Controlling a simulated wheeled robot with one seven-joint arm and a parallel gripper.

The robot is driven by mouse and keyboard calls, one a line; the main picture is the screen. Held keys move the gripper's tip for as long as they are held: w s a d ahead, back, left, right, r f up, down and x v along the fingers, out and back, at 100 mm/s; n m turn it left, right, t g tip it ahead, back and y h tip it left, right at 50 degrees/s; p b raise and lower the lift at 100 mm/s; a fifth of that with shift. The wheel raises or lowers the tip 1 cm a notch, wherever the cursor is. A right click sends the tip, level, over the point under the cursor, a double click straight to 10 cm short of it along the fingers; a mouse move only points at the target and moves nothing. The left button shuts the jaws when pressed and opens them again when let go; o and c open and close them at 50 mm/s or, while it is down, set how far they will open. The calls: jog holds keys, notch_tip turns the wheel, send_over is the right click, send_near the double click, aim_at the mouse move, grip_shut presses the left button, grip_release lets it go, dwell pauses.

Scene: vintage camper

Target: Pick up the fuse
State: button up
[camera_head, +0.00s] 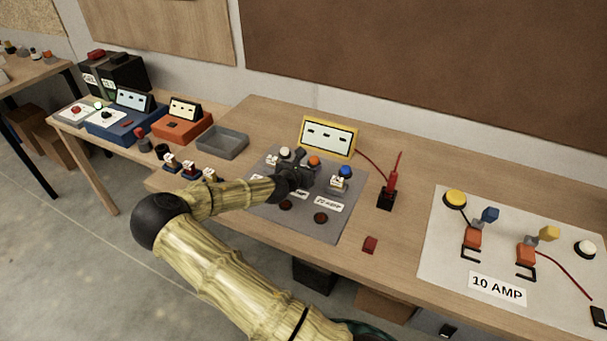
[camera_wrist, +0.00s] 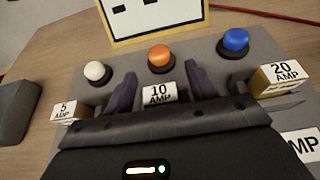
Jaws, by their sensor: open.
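Three small labelled fuse blocks stand on the grey panel (camera_head: 325,228). In the wrist view they read 5 AMP (camera_wrist: 66,112), 10 AMP (camera_wrist: 159,94) and 20 AMP (camera_wrist: 281,76). Behind them are a white button (camera_wrist: 95,71), an orange button (camera_wrist: 160,56) and a blue button (camera_wrist: 235,40). My gripper (camera_wrist: 160,78) is open, its dark fingers on either side of the 10 AMP fuse with gaps visible. In the head view my gripper (camera_head: 299,166) covers the middle of the panel and hides that fuse. The 20 AMP fuse (camera_head: 336,184) shows to its right.
A yellow-framed display (camera_head: 328,137) stands behind the panel. A grey tray (camera_head: 222,143) lies to the left.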

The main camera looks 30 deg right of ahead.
jog(key=shift+c, duration=0.3)
jog(key=c, duration=1)
notch_tip(320, 180, up, 10)
jog(key=shift+b, duration=0.4)
